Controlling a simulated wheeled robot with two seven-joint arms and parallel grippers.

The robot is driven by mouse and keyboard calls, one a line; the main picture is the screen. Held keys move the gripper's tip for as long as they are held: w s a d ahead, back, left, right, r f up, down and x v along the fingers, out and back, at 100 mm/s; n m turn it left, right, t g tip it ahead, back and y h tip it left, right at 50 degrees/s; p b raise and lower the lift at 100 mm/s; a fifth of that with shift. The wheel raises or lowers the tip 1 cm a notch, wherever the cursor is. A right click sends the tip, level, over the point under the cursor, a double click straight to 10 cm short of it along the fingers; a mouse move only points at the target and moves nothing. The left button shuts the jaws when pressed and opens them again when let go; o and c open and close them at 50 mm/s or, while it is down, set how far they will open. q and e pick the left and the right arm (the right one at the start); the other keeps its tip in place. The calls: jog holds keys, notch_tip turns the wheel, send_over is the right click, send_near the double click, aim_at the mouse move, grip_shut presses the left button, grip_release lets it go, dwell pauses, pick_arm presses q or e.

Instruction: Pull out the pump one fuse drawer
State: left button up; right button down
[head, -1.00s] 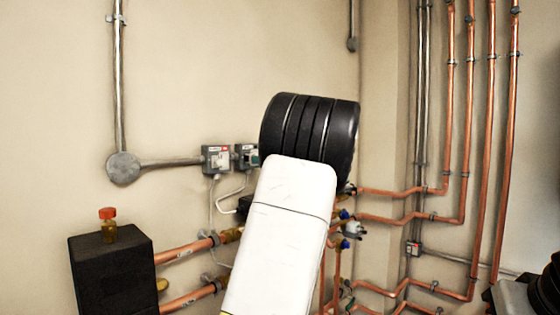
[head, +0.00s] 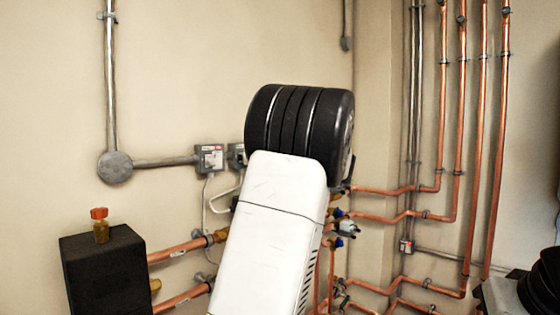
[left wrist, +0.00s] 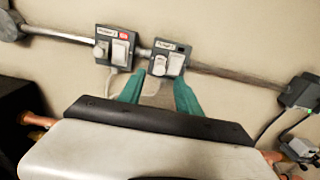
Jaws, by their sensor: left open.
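Two grey wall units sit side by side, the left unit (left wrist: 116,48) with a red mark and the right unit (left wrist: 169,58) with a small white fuse drawer (left wrist: 159,66) on its face. Their labels are too small to read surely. In the head view the left unit (head: 209,158) is clear, and the right unit (head: 236,155) is partly covered by my left arm. My left gripper (left wrist: 158,88) has two teal fingers, spread apart and empty, just below the right unit with the drawer above the gap between them. The head view hides this gripper behind my arm. My right gripper does not show.
A third grey unit (left wrist: 300,92) with a black cable is on the wall at right. A conduit (left wrist: 235,75) runs between the units. Copper pipes (head: 180,248) and a black block (head: 105,270) with a red-capped fitting (head: 100,224) stand lower down.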

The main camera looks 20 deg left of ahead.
pick_arm(q)
jog(key=v, duration=0.3)
jog(key=shift+s+d, duration=0.15)
jog(key=shift+d, duration=0.15)
jog(key=shift+f, duration=0.1)
jog(key=s+a+f+n+g+h, duration=0.3)
jog(key=s+f+n+h, duration=0.55)
jog(key=s+f, duration=0.55)
jog(key=s+d+f+n+t+h, duration=0.1)
jog(key=s+d+f+n+h, duration=0.2)
jog(key=s+d+n+h, duration=0.2)
jog(key=s+d+f+n+t+h, duration=0.1)
jog(key=s+d+f+n+h, duration=0.2)
jog(key=s+d+n+h, duration=0.2)
jog(key=s+d+n, duration=0.3)
jog(key=s+d, duration=0.3)
jog(key=d, duration=0.3)
jog(key=shift+s, duration=0.4)
jog(key=shift+n, duration=0.25)
jog(key=shift+c, duration=0.5)
